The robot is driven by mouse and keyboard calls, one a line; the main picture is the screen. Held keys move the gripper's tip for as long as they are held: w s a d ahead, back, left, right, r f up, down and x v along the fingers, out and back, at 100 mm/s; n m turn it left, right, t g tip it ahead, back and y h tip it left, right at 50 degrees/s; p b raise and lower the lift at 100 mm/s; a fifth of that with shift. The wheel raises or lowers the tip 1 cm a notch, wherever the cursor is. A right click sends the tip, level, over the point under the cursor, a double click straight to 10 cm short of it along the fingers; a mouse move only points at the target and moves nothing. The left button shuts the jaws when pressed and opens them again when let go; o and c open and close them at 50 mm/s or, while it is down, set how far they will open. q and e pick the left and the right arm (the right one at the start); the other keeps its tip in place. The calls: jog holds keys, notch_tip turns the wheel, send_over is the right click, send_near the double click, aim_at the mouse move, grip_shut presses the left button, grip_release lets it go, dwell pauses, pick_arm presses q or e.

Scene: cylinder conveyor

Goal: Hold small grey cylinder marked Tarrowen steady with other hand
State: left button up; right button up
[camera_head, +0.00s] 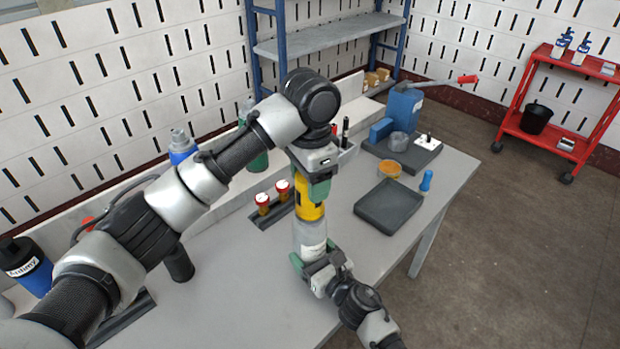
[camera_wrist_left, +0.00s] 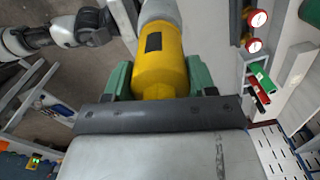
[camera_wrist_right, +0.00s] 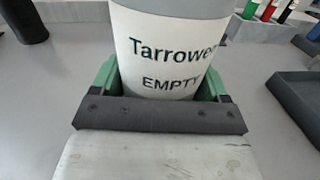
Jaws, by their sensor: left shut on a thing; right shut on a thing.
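The small grey cylinder (camera_head: 309,232) stands about upright over the near middle of the table. Its white label reads "Tarrowen" and "EMPTY" in the right wrist view (camera_wrist_right: 165,55). My right gripper (camera_head: 312,264) is shut on its lower part, a green finger on each side. A yellow body (camera_head: 309,210) with a dark panel sits at the cylinder's top, in line with it. My left gripper (camera_head: 316,187) is shut on this yellow body from above; its green fingers flank it in the left wrist view (camera_wrist_left: 158,66). Whether the cylinder's base touches the table is hidden.
A dark rack with two red-topped gauges (camera_head: 264,204) stands close left of the cylinder. A dark tray (camera_head: 389,207), an orange dish (camera_head: 389,169) and a small blue item (camera_head: 426,182) lie to the right. A blue device (camera_head: 402,110) stands behind.

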pick_arm(q)
jog(key=n, duration=0.3)
jog(key=n, duration=0.4)
jog(key=shift+n, duration=1.2)
jog(key=shift+n, duration=1)
jog(key=n, duration=0.4)
jog(key=shift+r, duration=0.1)
